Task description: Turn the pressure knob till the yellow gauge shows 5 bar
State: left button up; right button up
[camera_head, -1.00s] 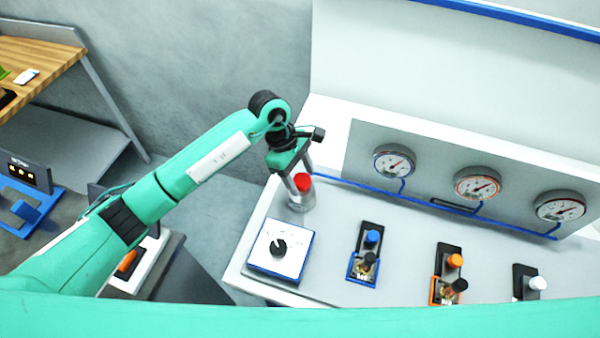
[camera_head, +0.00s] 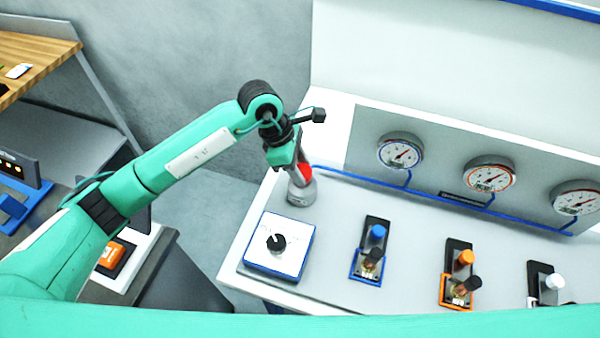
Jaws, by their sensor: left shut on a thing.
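My left gripper (camera_head: 301,168) comes down from above and is shut on a red cap (camera_head: 307,174), which is partly hidden by the fingers. The cap sits on a round grey base (camera_head: 301,194) at the back left of the bench. A black pointer knob (camera_head: 276,242) sits upright on a white, blue-edged plate in front of it, apart from the gripper. Three round gauges stand on the back panel: one blue-rimmed (camera_head: 400,151), one orange-rimmed (camera_head: 490,175), one pale-rimmed (camera_head: 577,199). No rim looks clearly yellow. The numbers are too small to read. My right gripper is not in view.
Three small valve units stand along the bench front: blue (camera_head: 376,234), orange (camera_head: 465,258) and white (camera_head: 554,282). A blue pipe (camera_head: 345,174) runs below the gauges. Bench surface (camera_head: 335,210) between base and valves is clear.

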pick_arm(q)
jog(key=n+t+b, duration=0.1)
jog(key=n+b, duration=0.2)
jog(key=b, duration=0.1)
jog(key=n+t+b, duration=0.2)
jog(key=n+b, duration=0.2)
jog(key=shift+s+f+n+y+b, duration=0.15)
jog(key=shift+f+n+y+b, duration=0.05)
jog(key=shift+n+y+b, duration=0.15)
jog(key=shift+r+n+t+b, duration=0.2)
jog(key=shift+n+t+b, duration=0.1)
jog(key=shift+n+b, duration=0.45)
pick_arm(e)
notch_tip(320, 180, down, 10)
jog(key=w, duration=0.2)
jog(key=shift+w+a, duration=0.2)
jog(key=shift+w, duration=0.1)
pick_arm(q)
jog(key=shift+y, duration=0.25)
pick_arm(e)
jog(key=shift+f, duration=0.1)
pick_arm(q)
jog(key=o, duration=1)
jog(key=shift+c, duration=0.2)
